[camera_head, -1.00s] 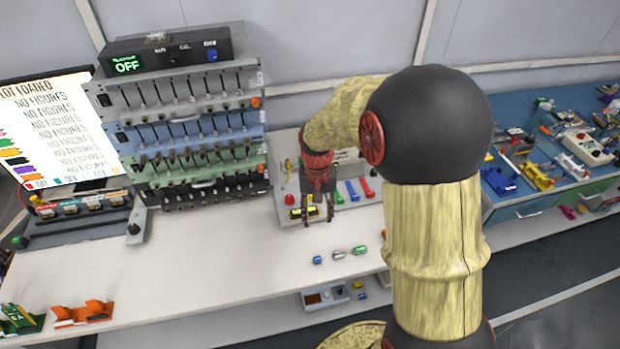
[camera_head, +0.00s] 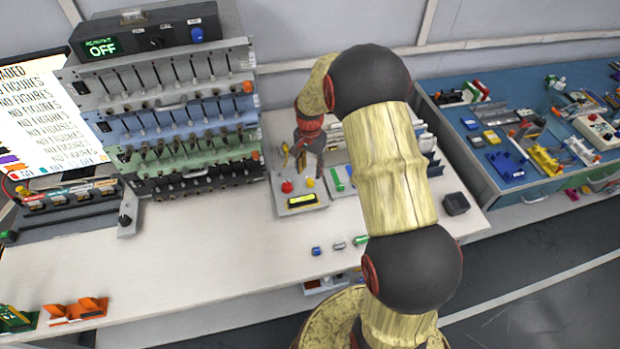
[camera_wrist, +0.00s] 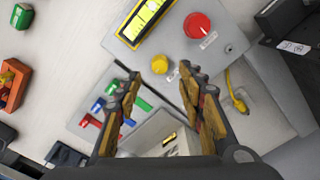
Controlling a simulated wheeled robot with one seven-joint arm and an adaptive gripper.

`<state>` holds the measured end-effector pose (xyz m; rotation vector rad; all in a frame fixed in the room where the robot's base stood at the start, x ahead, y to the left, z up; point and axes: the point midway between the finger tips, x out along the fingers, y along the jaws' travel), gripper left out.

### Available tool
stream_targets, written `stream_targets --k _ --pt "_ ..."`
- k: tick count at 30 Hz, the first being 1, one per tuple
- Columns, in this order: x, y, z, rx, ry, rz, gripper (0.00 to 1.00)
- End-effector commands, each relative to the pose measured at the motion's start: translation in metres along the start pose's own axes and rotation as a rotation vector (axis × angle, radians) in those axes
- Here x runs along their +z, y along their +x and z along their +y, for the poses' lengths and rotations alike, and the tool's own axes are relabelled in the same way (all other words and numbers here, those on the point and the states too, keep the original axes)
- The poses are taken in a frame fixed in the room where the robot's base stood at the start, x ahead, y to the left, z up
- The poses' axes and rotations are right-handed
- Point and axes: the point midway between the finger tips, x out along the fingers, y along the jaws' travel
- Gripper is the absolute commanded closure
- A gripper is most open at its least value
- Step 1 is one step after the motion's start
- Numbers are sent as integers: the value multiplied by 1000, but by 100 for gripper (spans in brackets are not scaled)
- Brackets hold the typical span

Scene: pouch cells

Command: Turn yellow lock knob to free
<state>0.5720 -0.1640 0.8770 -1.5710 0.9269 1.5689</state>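The yellow lock knob (camera_wrist: 160,64) is a small round knob on a grey panel (camera_wrist: 211,57). In the wrist view it shows just beyond and between my fingertips. My gripper (camera_wrist: 160,80) is open and empty, its two fingers apart. In the head view the yellow knob (camera_head: 310,183) sits on the panel right of a red button (camera_head: 287,187), and my gripper (camera_head: 308,160) hangs above and behind it. The red button (camera_wrist: 198,26) and a yellow-framed display (camera_wrist: 143,18) lie near the knob in the wrist view. Whether the fingers touch the knob cannot be told, but they look apart.
Beside the panel are green, blue and red levers (camera_wrist: 97,105). A yellow lever (camera_wrist: 238,98) is at the panel's other side. A tall rack (camera_head: 180,110) stands left of the arm. Small blue and green cylinders (camera_head: 317,251) lie on the bench in front.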

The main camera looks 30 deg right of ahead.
Motion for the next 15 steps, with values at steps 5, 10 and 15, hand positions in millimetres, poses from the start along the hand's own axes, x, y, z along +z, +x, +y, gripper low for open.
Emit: stream_targets --k 5,10,15 --pt "0 31 0 1 -1 -1 61" --pt "0 50 0 0 -1 -1 61" --pt "0 54 0 -1 -1 0 61"
